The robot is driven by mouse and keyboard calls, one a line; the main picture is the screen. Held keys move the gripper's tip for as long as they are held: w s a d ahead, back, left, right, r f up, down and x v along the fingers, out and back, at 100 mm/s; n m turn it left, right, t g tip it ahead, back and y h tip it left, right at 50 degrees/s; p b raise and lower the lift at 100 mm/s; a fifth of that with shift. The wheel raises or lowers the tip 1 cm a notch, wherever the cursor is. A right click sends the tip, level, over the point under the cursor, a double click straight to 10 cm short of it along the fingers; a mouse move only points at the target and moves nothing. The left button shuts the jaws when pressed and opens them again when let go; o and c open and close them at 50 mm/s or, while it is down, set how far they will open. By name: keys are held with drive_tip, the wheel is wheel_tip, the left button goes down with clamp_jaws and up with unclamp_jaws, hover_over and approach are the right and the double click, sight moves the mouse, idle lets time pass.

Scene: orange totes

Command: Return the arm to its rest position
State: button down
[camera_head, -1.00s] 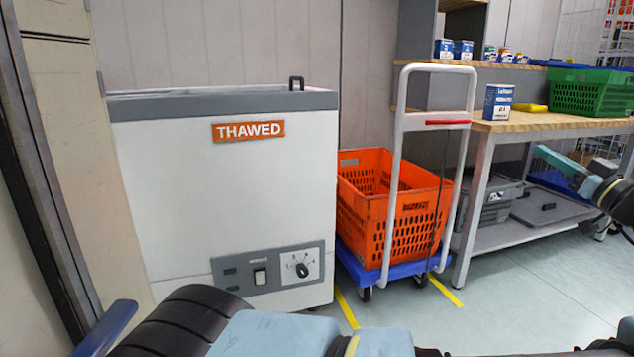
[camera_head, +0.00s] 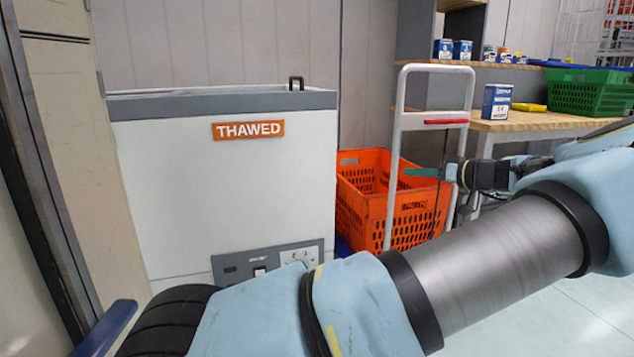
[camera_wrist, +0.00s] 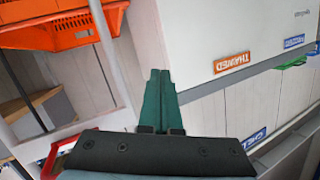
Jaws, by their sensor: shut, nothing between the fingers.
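My gripper (camera_head: 422,172) is in front of the orange tote and the white trolley handle in the head view, pointing left. Its teal fingers are together and hold nothing. In the wrist view the two shut fingers (camera_wrist: 157,98) point up the picture, with the white freezer to their right and the orange tote (camera_wrist: 60,25) at upper left. My arm crosses the lower right of the head view and hides the trolley's base and part of the bench.
A white freezer (camera_head: 225,190) labelled THAWED stands at left. The orange tote (camera_head: 362,205) sits behind the trolley handle (camera_head: 400,95). A wooden bench (camera_head: 535,121) at right bears a blue and white box (camera_head: 497,101) and a green crate (camera_head: 590,97).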

drive_tip(key=s+a+f+g+h, duration=0.2)
drive_tip(key=a+f+g, duration=0.35)
drive_tip(key=a, duration=0.65)
drive_tip(key=s+a+f+g+h, duration=0.15)
drive_tip(key=a+f+g, duration=0.4)
drive_tip(key=a, duration=0.75)
drive_tip(key=s+a+r+m+h, duration=0.1)
drive_tip(key=s+a+m+h, duration=0.2)
drive_tip(key=s, duration=0.7)
drive_tip(key=s+a+r+m+h, duration=0.15)
drive_tip(key=s+a+h, duration=0.25)
drive_tip(key=s, duration=0.6)
wheel_tip(320, 180, up, 36)
drive_tip(key=p, duration=3.6)
drive_tip(key=shift+s+d+m+t, duration=0.2)
drive_tip(key=shift+d+m+t, duration=0.1)
drive_tip(key=shift+m, duration=0.15)
